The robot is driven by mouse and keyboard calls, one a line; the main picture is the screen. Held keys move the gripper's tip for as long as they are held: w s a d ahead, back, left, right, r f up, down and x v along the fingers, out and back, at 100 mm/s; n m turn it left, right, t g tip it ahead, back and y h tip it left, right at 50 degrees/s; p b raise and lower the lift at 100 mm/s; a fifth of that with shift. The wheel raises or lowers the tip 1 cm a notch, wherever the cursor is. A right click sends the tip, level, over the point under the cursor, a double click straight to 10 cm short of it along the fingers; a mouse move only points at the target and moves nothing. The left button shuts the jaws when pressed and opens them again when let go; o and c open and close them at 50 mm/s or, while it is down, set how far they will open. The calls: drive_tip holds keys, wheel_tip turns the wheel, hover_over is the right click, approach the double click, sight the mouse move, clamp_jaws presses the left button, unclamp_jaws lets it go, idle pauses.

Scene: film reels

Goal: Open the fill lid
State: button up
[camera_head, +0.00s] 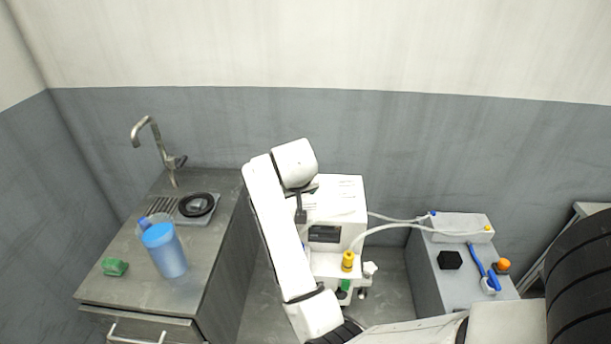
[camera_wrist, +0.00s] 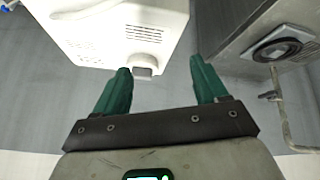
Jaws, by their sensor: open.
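The white machine (camera_head: 345,197) stands between the sink cabinet and the grey bench, partly hidden behind my arm. In the wrist view the machine (camera_wrist: 110,25) fills the upper left. A round white cap with a grey tab (camera_wrist: 144,63) sticks out from its edge and looks closed; I take it to be the fill lid. I cannot make it out in the head view. My gripper (camera_wrist: 161,65) is open, with its two green fingers apart and nothing between them but floor and the cap's tab, near the left finger. I cannot tell whether they touch.
On the left, the sink cabinet (camera_head: 215,255) carries a tap (camera_head: 150,135), a blue jug (camera_head: 164,250), a green sponge (camera_head: 114,267) and a black ring (camera_head: 197,204).

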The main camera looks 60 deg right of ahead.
drive_tip(key=shift+w+d+r+m+g+y, duration=0.8)
drive_tip(key=shift+d+r+m, duration=1.5)
drive_tip(key=shift+d, duration=2.1)
drive_tip(key=p+x, duration=0.1)
drive_tip(key=x, duration=0.9)
drive_tip(key=shift+w+f, duration=0.1)
drive_tip(key=shift+w, duration=0.05)
clamp_jaws()
